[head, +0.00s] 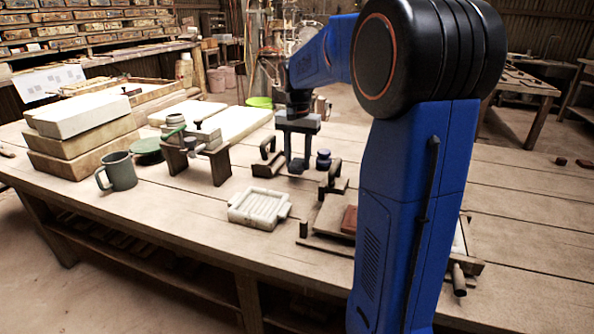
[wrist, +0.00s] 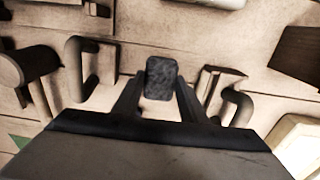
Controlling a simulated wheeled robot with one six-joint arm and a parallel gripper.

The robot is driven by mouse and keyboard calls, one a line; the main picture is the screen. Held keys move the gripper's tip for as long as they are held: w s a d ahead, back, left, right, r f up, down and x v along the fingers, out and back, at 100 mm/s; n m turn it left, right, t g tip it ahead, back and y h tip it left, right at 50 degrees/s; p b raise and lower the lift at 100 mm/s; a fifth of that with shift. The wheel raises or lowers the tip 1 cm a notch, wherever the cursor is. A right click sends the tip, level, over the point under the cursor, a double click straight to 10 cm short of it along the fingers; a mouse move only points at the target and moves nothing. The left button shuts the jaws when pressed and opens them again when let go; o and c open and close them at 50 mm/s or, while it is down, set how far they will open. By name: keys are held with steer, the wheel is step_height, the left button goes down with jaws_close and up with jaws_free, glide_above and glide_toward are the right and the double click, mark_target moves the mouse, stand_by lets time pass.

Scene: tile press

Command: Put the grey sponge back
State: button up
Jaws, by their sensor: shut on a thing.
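My gripper (head: 297,152) points down above the table in the head view, between two dark bent handles. In the wrist view its fingers (wrist: 160,96) are shut on a dark grey, speckled block, the grey sponge (wrist: 162,76). The sponge sticks out past the fingertips. In the head view it is hard to tell from the dark fingers, and I cannot tell whether it touches what is below.
Bent handles (wrist: 82,68) (wrist: 230,100) stand on both sides of my gripper. A dark round knob (head: 323,160) is close on the right. A white ribbed tray (head: 258,208) lies nearer the front. A mug (head: 117,172) and stacked blocks (head: 82,145) are left.

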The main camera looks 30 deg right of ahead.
mark_target(298, 161)
steer(key=shift+f, duration=1.95)
steer(key=shift+f, duration=0.15)
steer(key=o, duration=0.9)
steer(key=shift+o, duration=0.2)
step_height(298, 161, up, 12)
steer(key=shift+r, duration=0.15)
